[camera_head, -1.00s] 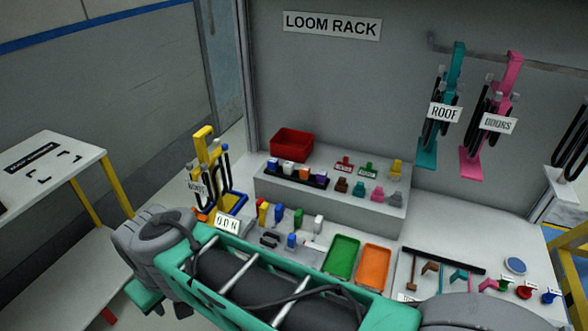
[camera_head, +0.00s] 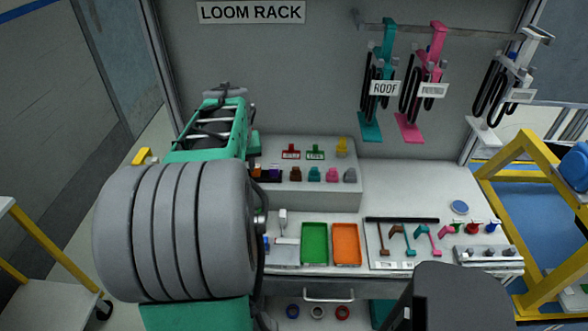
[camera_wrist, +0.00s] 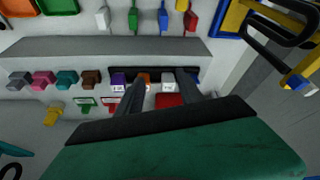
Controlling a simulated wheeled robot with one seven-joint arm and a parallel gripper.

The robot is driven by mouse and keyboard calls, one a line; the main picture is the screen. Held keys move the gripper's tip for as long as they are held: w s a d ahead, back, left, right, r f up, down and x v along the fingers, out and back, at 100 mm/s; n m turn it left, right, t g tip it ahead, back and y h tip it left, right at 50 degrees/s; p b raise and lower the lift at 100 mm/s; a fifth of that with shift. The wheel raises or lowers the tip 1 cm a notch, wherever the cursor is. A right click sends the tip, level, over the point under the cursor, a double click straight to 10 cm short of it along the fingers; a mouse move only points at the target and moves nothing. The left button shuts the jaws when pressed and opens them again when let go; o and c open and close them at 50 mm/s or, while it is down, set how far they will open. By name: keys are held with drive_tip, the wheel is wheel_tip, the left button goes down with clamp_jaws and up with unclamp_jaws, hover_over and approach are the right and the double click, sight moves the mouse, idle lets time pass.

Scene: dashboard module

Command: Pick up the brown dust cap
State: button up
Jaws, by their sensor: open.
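The brown dust cap (camera_head: 296,174) stands in the front row on the raised grey shelf, just left of a teal cap (camera_head: 314,174). In the wrist view the brown cap (camera_wrist: 91,78) sits left of my gripper (camera_wrist: 160,78), apart from it. My gripper is open and empty, its two dark fingers over the black holder (camera_wrist: 211,76) with purple, orange, white and blue pieces. In the head view my gripper is hidden behind my arm.
Pink (camera_head: 332,175) and grey (camera_head: 350,175) caps continue the row. Red (camera_head: 291,152) and green (camera_head: 315,152) labelled pieces and a yellow piece (camera_head: 342,148) stand behind. Green (camera_head: 314,243) and orange (camera_head: 346,244) trays lie in front. A red bin (camera_wrist: 170,99) shows beyond the holder.

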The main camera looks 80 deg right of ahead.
sight(296, 168)
drive_tip(key=s+d+m+g, duration=0.1)
drive_tip(key=s+d+m, duration=0.1)
drive_tip(key=s+d, duration=0.35)
drive_tip(key=s+d+m, duration=0.1)
drive_tip(key=s+d, duration=0.1)
drive_tip(key=s, duration=0.6)
drive_tip(key=shift+h, duration=0.3)
drive_tip(key=p+x, duration=0.2)
drive_tip(key=x, duration=0.6)
drive_tip(key=shift+w+d, duration=0.1)
drive_tip(key=shift+w, duration=0.05)
clamp_jaws()
